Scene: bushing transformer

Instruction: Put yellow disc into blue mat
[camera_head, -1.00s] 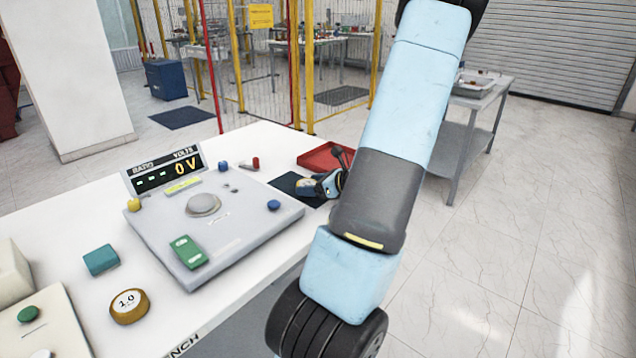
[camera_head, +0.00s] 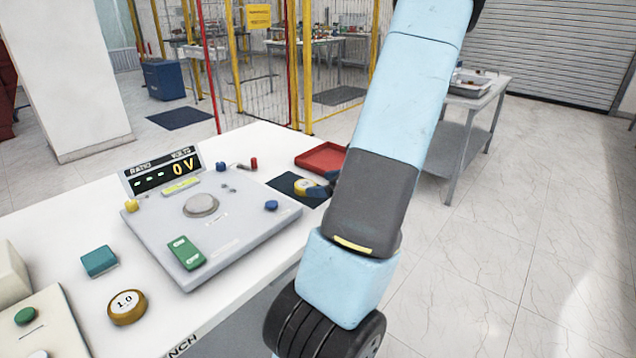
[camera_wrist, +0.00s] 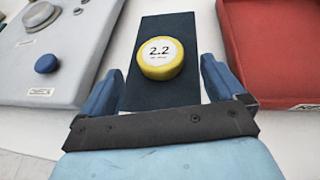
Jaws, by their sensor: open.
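A yellow disc (camera_wrist: 161,59) labelled 2.2 lies on the dark blue mat (camera_wrist: 165,101) in the wrist view. In the head view the disc (camera_head: 305,187) shows on the mat (camera_head: 284,183) at the bench's far side, partly beside my arm. My gripper (camera_wrist: 163,78) is open and empty. Its blue fingers stand apart on the near left and near right of the disc, with no visible contact. In the head view my arm hides most of the gripper. Another yellow-rimmed disc (camera_head: 127,307) labelled 1.0 lies on the white bench at the front left.
A red tray (camera_wrist: 268,50) is close to the mat's right. The grey panel (camera_wrist: 58,40) with a blue knob (camera_wrist: 47,63) is at its left. A teal block (camera_head: 99,261) lies on the bench. The ratio display (camera_head: 163,170) stands behind the panel.

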